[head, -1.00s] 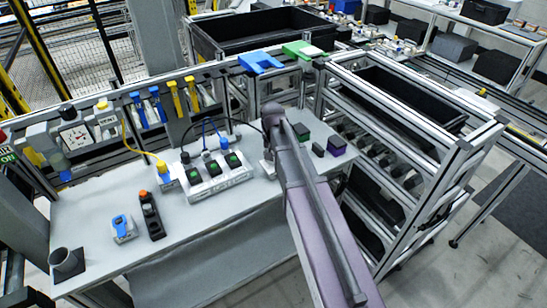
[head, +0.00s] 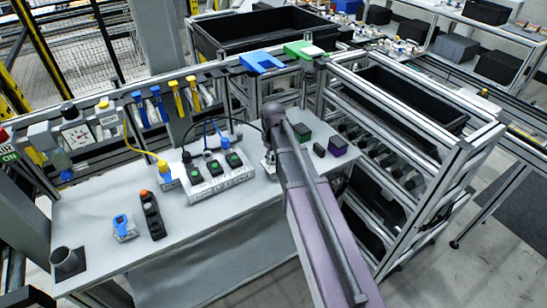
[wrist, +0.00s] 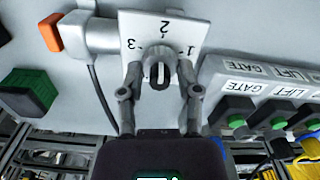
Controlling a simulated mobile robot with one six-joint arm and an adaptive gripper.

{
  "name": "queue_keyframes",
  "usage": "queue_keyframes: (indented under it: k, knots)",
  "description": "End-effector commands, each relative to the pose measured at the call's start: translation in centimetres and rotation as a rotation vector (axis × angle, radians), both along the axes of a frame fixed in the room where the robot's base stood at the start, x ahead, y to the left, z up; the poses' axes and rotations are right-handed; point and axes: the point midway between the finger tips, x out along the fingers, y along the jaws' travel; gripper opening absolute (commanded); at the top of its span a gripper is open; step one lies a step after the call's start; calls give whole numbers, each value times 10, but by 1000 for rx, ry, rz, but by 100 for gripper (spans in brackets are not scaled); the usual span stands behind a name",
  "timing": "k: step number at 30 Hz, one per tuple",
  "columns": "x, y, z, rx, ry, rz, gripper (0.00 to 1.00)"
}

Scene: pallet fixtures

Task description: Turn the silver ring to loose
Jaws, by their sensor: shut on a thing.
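In the wrist view a round silver-grey knob (wrist: 158,68) with a dark slotted centre and a pale stripe stands on a white square plate (wrist: 140,22). The plate carries the figures 1, 2 and 3, upside down in the picture. No word "loose" is legible, and I cannot tell whether this knob is the silver ring. My gripper (wrist: 158,76) has a finger on each side of the knob and is shut on it. The stripe runs roughly up and down in the picture, with the 2 above the knob.
A panel marked GATE and LIFT (wrist: 262,88), with several green-and-black switches, stands close right in the wrist view.

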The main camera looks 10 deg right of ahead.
Motion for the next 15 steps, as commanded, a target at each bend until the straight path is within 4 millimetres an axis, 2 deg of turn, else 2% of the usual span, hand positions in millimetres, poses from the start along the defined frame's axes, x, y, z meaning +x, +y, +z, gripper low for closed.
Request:
queue_keyframes:
  k: [15]
  knots:
    - [0, 0, 0, 0, -1, 43, 0]
